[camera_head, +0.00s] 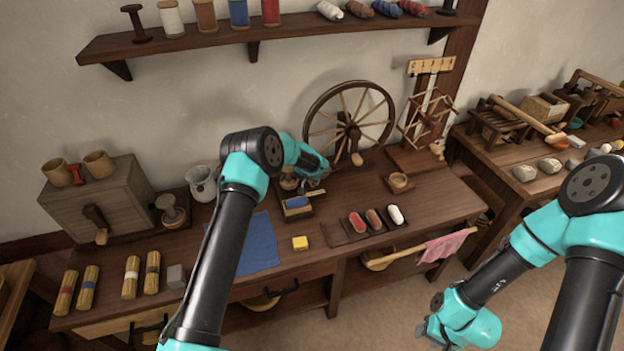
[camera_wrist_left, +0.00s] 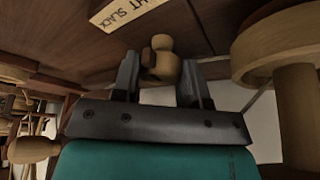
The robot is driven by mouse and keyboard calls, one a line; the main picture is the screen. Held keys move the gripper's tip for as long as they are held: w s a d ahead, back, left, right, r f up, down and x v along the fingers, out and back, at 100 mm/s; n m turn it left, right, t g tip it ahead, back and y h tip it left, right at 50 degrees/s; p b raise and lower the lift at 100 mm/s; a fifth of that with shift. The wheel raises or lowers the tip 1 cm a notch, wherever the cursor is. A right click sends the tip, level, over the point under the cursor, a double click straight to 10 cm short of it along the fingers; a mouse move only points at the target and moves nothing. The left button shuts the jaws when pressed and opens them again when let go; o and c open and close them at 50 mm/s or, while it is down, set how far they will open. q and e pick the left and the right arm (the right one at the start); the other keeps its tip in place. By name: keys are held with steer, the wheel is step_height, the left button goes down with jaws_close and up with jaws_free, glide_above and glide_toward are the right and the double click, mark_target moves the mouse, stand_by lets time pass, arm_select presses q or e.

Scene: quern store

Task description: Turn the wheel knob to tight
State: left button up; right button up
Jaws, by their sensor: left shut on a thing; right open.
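A small pale wooden knob (camera_wrist_left: 162,60) shows in the left wrist view between the two fingers of my left gripper (camera_wrist_left: 160,80). My left gripper is shut on it. A label plate (camera_wrist_left: 125,10), partly cut off by the frame edge, reads "HT SLACK" beside the knob. In the head view my left gripper (camera_head: 316,184) is low over the bench, left of the spinning wheel (camera_head: 312,116); the knob is hard to make out there. My right gripper (camera_head: 436,331) is open, low at the bottom right, away from the bench.
A wooden handle (camera_head: 357,159) sticks out below the wheel hub. A small bowl (camera_head: 398,182) stands to the right.

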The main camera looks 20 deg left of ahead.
stand_by(0.5)
arm_select(q)
steer(key=o, duration=0.9)
steer(key=shift+r, duration=0.1)
steer(key=v, duration=1.7)
steer(key=shift+r, duration=0.2)
steer(key=shift+a, duration=0.1)
